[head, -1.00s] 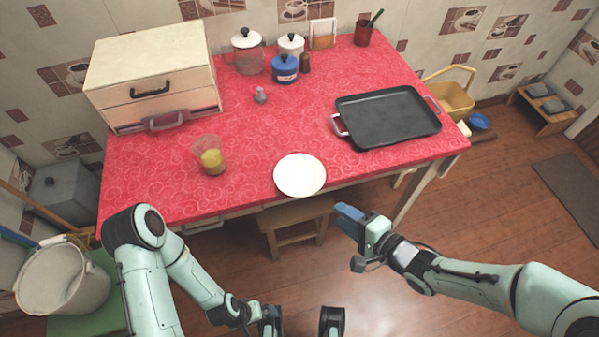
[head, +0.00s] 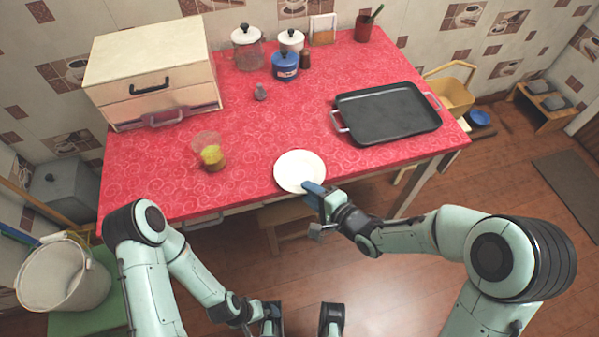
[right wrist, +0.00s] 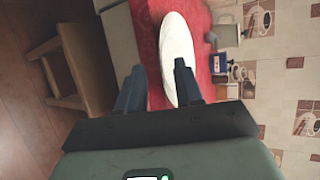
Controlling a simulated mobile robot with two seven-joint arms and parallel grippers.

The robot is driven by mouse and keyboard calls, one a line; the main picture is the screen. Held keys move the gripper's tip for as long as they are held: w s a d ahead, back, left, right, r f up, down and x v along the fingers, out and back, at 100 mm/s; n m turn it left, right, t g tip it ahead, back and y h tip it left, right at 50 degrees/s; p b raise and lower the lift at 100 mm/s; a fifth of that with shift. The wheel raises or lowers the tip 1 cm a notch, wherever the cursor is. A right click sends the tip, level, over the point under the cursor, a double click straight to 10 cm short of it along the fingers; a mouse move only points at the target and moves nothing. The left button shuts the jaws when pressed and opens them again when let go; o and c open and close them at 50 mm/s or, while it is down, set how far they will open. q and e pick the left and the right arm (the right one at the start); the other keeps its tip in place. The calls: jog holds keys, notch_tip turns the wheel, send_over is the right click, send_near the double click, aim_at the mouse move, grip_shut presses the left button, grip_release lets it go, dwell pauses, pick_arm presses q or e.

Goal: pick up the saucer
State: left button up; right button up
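The white round saucer (head: 298,168) lies flat at the front edge of the red table. My right gripper (head: 309,187) is at its near right rim, and its blue fingertip overlaps the rim in the head view. In the right wrist view the two fingers (right wrist: 158,78) are apart with nothing held. The saucer (right wrist: 177,50) shows just beyond them, partly behind the right-hand finger. I cannot tell whether a finger touches it. My left gripper (head: 301,318) is low at the bottom of the head view, fingers apart and empty.
A glass with yellow contents (head: 211,156) stands left of the saucer. A black tray (head: 388,112) lies to the right. A wooden stool (head: 270,222) is below the table's front edge.

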jog(key=shift+w, duration=0.1)
jog(key=shift+c, duration=0.3)
grip_shut()
jog(key=shift+r, duration=0.1)
